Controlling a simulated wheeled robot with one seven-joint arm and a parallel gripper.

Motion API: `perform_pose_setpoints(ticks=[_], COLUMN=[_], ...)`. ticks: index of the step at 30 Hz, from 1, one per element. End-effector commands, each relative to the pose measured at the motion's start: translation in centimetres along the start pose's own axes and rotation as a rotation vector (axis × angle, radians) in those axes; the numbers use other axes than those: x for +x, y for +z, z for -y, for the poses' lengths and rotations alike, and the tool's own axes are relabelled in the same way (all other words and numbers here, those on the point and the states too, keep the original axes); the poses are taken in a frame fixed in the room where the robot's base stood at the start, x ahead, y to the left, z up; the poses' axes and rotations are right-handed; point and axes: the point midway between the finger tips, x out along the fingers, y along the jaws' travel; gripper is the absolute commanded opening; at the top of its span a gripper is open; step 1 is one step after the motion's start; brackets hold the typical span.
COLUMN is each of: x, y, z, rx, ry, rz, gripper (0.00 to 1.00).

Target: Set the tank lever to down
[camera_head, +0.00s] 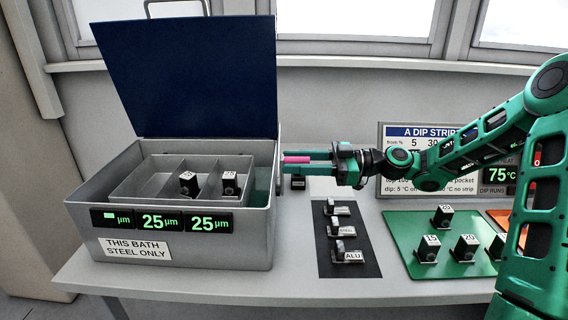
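The grey tank (170,250) stands on the left of the bench with its blue lid (190,75) raised. A thin grey upright bar (279,140) shows at the tank's right side. A pink grip (296,159), apparently the lever's handle, points sideways to the right of that bar. My gripper (300,164) reaches in from the right, its green fingers level with the pink grip and overlapping it. I cannot tell whether the fingers are closed on it. The lever's pivot is not clear.
Inside the tank, a compartmented tray (150,185) holds two dark labelled blocks. A black mat (348,265) with labelled pieces and a green mat (405,230) with several blocks lie to the right. A sign (390,133) stands behind my arm. Bare bench lies in front.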

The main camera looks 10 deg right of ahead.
Motion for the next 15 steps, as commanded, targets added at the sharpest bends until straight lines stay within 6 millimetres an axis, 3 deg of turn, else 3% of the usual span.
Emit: perform_pose_setpoints(ticks=[9,15], x=[-5.8,-7.5], y=[0.1,0.1], z=[-0.1,-0.1], rx=[0.002,0.003], ry=[0.002,0.000], rz=[0.001,0.001], gripper=[0.36,0.36])
